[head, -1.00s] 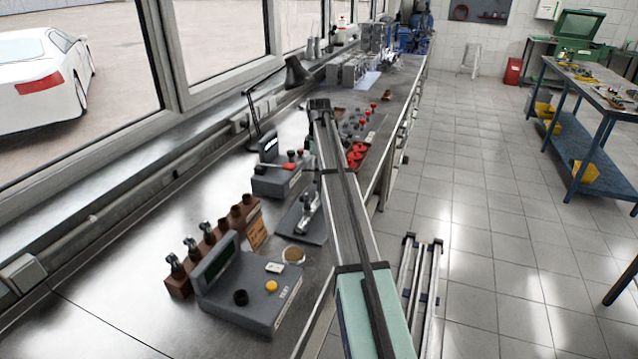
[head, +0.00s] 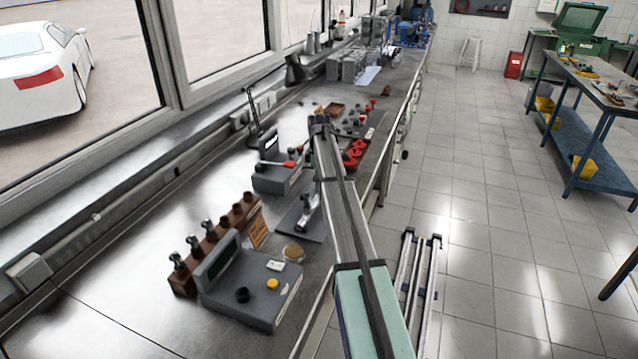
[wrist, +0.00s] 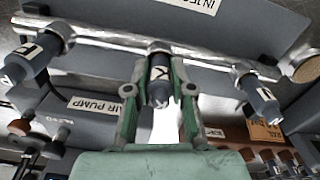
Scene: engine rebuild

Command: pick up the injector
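In the wrist view a silver rail (wrist: 105,39) carries three dark blue-grey injectors with white letter labels. The middle injector (wrist: 159,82) lies between the green fingers of my gripper (wrist: 160,103). The fingers are open, with a visible gap on each side of it. The left injector (wrist: 30,58) and right injector (wrist: 257,92) are outside the fingers. In the head view the silver rail (head: 309,212) sits on a grey plate beside my arm, which partly covers that area. My fingers cannot be made out there.
A brown rack (head: 225,222) with several dark-topped pieces and a grey test box (head: 255,288) stand at the front left. A grey device (head: 277,180) stands behind the plate. Red parts (head: 357,150) lie right of my arm. A round tan disc (wrist: 302,66) is near the rail.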

